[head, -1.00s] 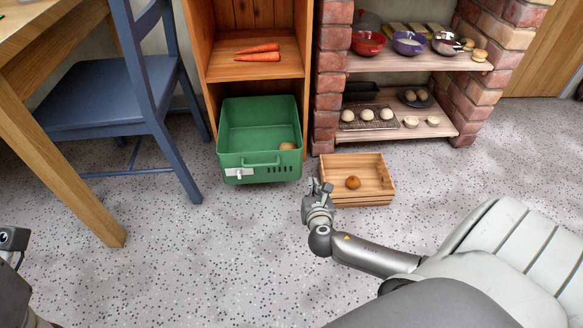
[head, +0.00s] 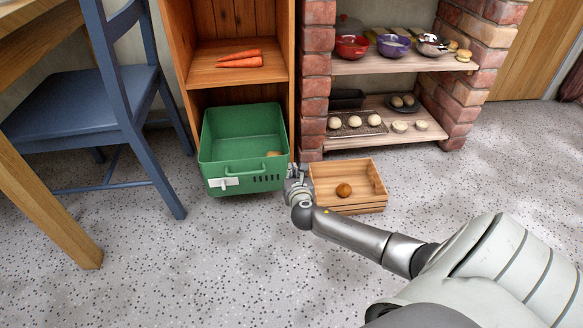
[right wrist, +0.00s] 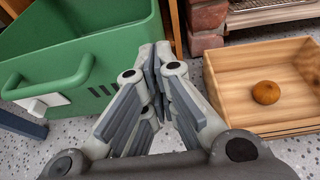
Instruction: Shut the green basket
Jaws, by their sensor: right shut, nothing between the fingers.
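The green basket (head: 243,140) is pulled out of the lower bay of the wooden cabinet, its open top showing. A round tan item (head: 273,154) lies inside it. Its front has a handle and a white label holder (head: 224,182). My right gripper (head: 298,173) is shut and empty at the basket's front right corner. My left gripper is out of view in the head view.
A wooden crate (head: 347,203) with a brown bun (head: 344,190) stands on the floor just right of my right gripper. The cabinet (head: 239,72) holds carrots on its shelf. A blue chair (head: 70,105) stands left. Brick shelving (head: 317,80) stands right. Speckled floor in front is clear.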

